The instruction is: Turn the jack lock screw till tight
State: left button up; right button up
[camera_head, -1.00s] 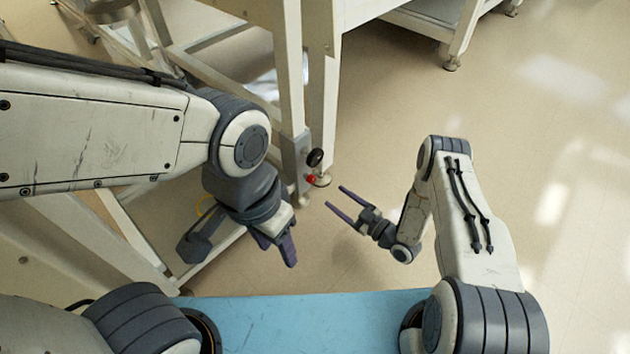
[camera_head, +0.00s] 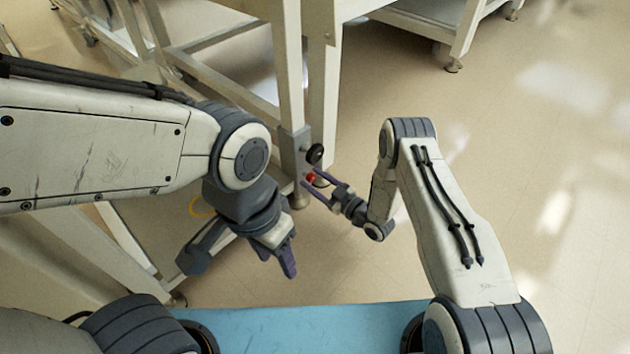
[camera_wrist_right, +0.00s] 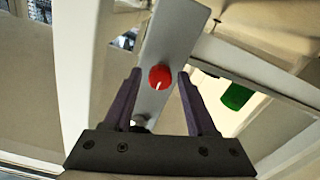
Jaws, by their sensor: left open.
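The red knob (camera_head: 311,177), which I take for the jack lock screw, sits on a pale bracket low on the frame leg. In the right wrist view the red knob (camera_wrist_right: 160,77) faces me with a white mark pointing down. My right gripper (camera_head: 310,178) is open, its fingertips at the knob. In the wrist view the gripper (camera_wrist_right: 159,80) has one purple finger on each side of the knob, with gaps; I cannot tell whether the tips reach past its face. My left gripper (camera_head: 282,266) is open and empty, low in front of the frame.
A black handwheel (camera_head: 315,154) is just above the red knob. The pale bracket (camera_wrist_right: 176,35) runs behind the knob in the wrist view. A green part (camera_wrist_right: 236,96) shows to the right. Open floor (camera_head: 540,190) lies to the right.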

grip_shut()
